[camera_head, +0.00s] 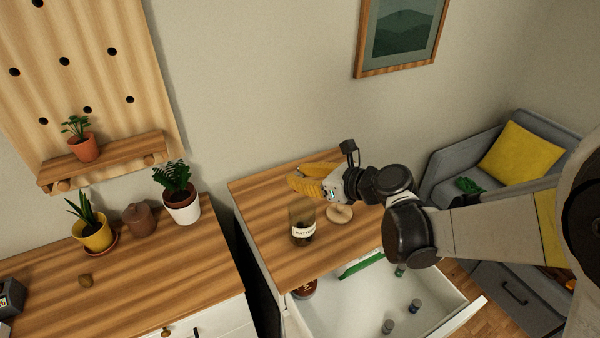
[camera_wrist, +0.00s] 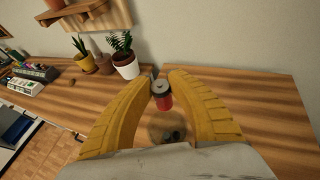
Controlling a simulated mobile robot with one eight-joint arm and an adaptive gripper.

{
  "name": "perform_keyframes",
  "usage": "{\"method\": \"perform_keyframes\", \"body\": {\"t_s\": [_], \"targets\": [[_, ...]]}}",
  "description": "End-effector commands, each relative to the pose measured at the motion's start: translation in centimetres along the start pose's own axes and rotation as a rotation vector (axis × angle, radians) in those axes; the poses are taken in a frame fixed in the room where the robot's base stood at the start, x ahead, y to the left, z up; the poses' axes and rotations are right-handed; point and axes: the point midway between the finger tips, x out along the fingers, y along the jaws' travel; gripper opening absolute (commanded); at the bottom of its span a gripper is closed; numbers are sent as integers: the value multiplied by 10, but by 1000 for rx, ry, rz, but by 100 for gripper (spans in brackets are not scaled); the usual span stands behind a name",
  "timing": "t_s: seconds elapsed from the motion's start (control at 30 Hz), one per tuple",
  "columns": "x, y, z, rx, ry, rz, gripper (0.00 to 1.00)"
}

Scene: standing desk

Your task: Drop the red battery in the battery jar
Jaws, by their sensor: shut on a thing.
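My gripper (camera_head: 306,180) has yellow fingers and is above the desk top, near and a little above the battery jar. In the wrist view my gripper (camera_wrist: 162,82) is shut on the red battery (camera_wrist: 164,102), which shows between the fingertips with its grey end up. The battery is hidden in the head view. The battery jar (camera_head: 302,222) is clear glass with a white label and dark contents, standing on the desk.
A round wooden lid-like piece (camera_head: 340,213) lies right of the jar. The open white drawer (camera_head: 355,305) below holds several small batteries and a green-edged item. Potted plants (camera_head: 182,207) and a brown pot (camera_head: 139,219) stand on the left desk. A shelf (camera_head: 105,160) hangs above.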

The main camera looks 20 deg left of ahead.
Motion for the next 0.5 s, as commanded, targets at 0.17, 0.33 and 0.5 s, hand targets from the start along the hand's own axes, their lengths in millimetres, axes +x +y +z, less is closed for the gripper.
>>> {"method": "perform_keyframes", "body": {"t_s": [0.17,0.33,0.5], "targets": [[9,0,-22,0,0,-1,0],[16,0,-39,0,0,-1,0],[22,0,-54,0,0,-1,0]]}}
